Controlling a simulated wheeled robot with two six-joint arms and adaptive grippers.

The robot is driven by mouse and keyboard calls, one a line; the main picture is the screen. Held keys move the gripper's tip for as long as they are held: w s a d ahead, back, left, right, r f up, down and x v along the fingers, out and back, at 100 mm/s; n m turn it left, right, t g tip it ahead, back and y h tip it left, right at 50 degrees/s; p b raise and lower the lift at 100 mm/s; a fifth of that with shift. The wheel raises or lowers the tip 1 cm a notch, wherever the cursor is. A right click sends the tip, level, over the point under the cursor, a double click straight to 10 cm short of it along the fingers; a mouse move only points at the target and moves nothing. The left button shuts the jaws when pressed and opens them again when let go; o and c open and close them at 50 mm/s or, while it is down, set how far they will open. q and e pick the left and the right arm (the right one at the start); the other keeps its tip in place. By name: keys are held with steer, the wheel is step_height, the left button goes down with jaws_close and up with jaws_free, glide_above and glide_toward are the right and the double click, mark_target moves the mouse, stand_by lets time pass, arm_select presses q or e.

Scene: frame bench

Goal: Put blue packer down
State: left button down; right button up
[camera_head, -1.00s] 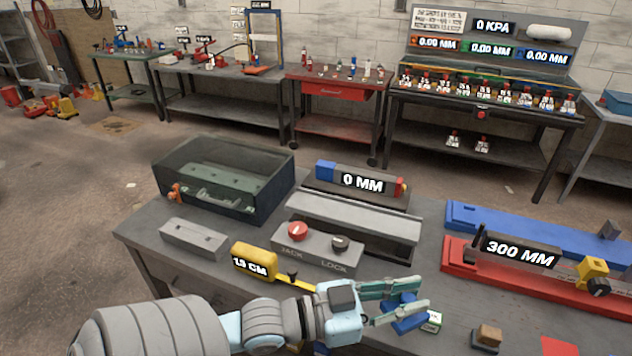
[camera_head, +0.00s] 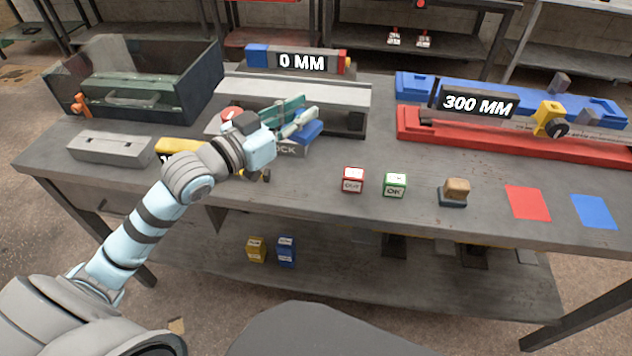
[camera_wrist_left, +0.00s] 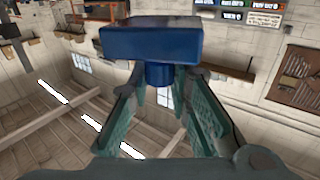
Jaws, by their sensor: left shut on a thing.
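The blue packer (camera_head: 309,132) is in my left gripper (camera_head: 307,111), in front of the long grey block on the bench, over or beside the jack and lock box (camera_head: 292,151). The gripper partly covers the packer. In the left wrist view the packer (camera_wrist_left: 150,42) is a dark blue block with a short round stem. The green fingers of the left gripper (camera_wrist_left: 167,88) are around this stem. I cannot tell whether the packer touches anything below it. My right gripper is not in view.
On the bench (camera_head: 330,215) stand a red block (camera_head: 353,180), a green block (camera_head: 395,185) and a wooden-topped block (camera_head: 455,191). A red pad (camera_head: 527,203) and a blue pad (camera_head: 593,211) lie bare at the right. The 300 MM rig (camera_head: 480,140) stands behind them.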

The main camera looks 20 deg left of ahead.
arm_select(q)
step_height(320, 180, down, 14)
steer(key=b, duration=0.6)
steer(key=shift+f+b, duration=0.2)
steer(key=shift+b, duration=0.1)
steer(key=shift+r, duration=0.1)
steer(key=c, duration=1.9)
jaws_free()
steer(key=o, duration=0.4)
